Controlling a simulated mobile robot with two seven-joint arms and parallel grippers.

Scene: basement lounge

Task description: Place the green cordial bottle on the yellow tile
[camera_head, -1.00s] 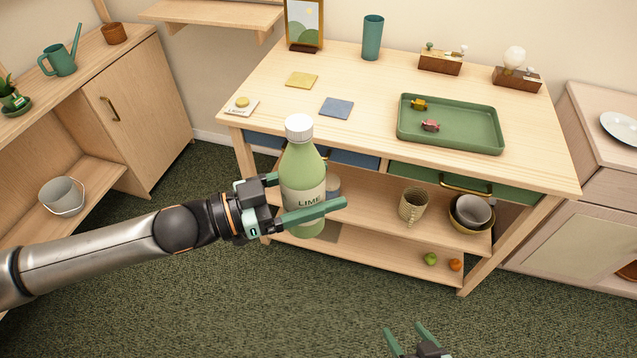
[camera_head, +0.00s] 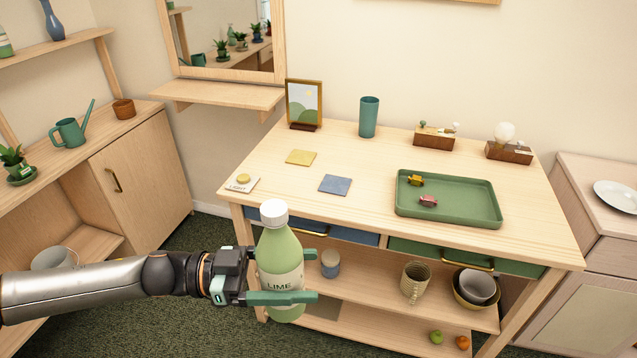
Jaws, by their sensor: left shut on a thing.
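The green cordial bottle (camera_head: 279,254) has a white cap and a label reading LIME. The yellow tile (camera_head: 301,157) lies flat and bare on the left part of the wooden table (camera_head: 370,214). A blue tile (camera_head: 335,185) lies to its right and nearer the front. My right gripper is out of the picture.
A white block with a yellow button (camera_head: 242,182) sits at the table's left front corner. A picture frame (camera_head: 304,104) and a teal cup (camera_head: 369,117) stand at the back. A green tray (camera_head: 470,212) with two small toys lies on the right. Shelves below hold cups and bowls.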

